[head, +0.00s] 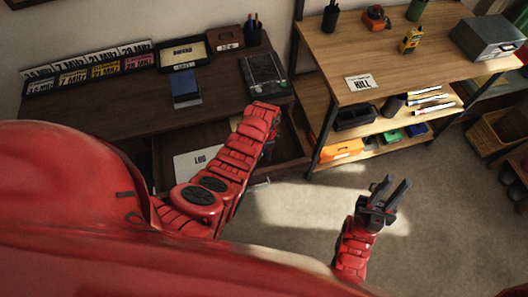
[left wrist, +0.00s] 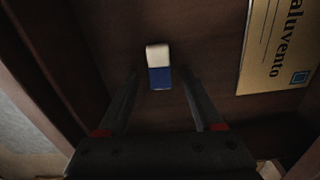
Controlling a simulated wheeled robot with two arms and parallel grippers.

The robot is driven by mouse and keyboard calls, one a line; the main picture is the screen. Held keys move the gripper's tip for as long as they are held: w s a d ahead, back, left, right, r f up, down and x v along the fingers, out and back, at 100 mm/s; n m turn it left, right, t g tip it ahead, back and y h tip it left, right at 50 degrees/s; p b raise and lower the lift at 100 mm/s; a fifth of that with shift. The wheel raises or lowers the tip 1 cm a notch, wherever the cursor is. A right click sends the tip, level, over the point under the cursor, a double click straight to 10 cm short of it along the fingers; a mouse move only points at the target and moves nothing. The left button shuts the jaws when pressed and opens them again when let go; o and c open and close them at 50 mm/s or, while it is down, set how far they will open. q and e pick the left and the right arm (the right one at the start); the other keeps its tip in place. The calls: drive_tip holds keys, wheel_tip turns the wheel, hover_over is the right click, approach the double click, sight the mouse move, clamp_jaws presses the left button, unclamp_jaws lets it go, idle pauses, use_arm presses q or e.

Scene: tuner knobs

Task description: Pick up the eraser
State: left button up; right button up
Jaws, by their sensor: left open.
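The eraser (left wrist: 158,66), white at one end and blue at the other, lies on the dark brown floor of a drawer in the left wrist view. My left gripper (left wrist: 160,80) is open, with a finger on each side of the blue end and nothing gripped. I cannot tell how high the fingertips are above the drawer floor. In the head view my left arm reaches over the pulled-out drawer and hides the eraser and the left gripper. My right gripper (head: 392,188) is open and empty above the carpet at the right.
A cream card (left wrist: 280,45) lies right of the eraser, near the drawer wall. A white LOG booklet (head: 196,164) lies in the drawer's left part. The desk (head: 125,105) stands above the drawer, and the wooden shelf unit (head: 345,92) stands to the right.

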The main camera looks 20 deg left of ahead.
use_arm(q)
clamp_jaws()
drive_tip(key=shift+w+r, duration=0.1)
idle(0.4)
drive_tip(key=shift+r+b, duration=0.35)
drive_tip(key=shift+r, duration=0.35)
wheel_tip(320, 180, up, 8)
drive_tip(key=b, duration=0.2)
drive_tip(key=shift+r, duration=0.25)
